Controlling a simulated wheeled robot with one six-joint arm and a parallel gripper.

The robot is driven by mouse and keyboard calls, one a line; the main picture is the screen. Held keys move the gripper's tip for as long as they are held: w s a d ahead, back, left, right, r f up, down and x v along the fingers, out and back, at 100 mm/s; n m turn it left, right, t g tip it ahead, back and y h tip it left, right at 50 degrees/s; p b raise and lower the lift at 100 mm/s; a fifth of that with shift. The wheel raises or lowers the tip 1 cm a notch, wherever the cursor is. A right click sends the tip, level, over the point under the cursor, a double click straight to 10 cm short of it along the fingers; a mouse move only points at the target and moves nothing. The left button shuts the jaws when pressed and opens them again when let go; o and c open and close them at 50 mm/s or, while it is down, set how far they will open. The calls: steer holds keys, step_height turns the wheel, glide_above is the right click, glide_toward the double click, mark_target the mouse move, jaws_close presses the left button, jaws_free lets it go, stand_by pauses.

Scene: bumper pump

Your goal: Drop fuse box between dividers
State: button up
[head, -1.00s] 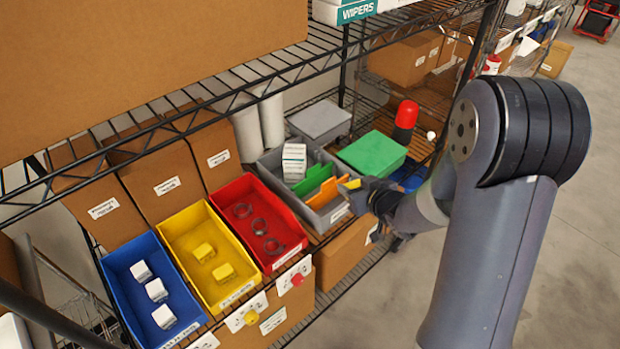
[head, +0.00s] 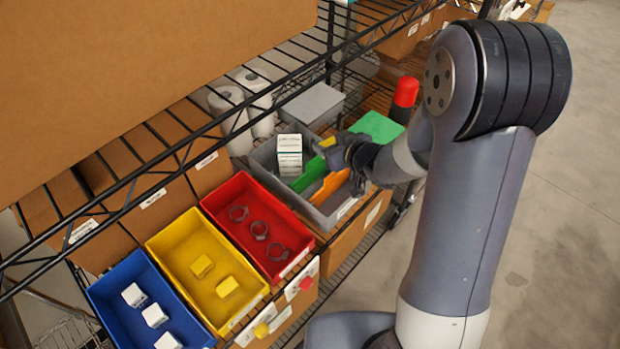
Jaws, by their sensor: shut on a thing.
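The grey bin (head: 338,214) on the shelf has a green divider (head: 309,178) and an orange divider (head: 330,187) standing in it. My gripper (head: 340,154) is over the bin's right side, above the orange divider. It is shut on a small yellow piece, the fuse box (head: 335,157), mostly hidden by the fingers. From this angle I cannot tell its height above the dividers.
Left of the grey bin are red (head: 229,195), yellow (head: 183,236) and blue (head: 119,284) bins with small parts. A green-topped box (head: 379,127) and a red-capped thing (head: 405,92) stand just beyond my gripper. A black wire shelf (head: 205,125) crosses above the bins.

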step_height(320, 180, down, 4)
steer(key=b, duration=0.3)
steer(key=shift+f, duration=0.15)
steer(key=o, duration=1.1)
steer(key=shift+c, duration=0.2)
steer(key=v, duration=1.1)
steer(key=shift+p, duration=0.45)
steer(key=shift+w+a+f, duration=0.1)
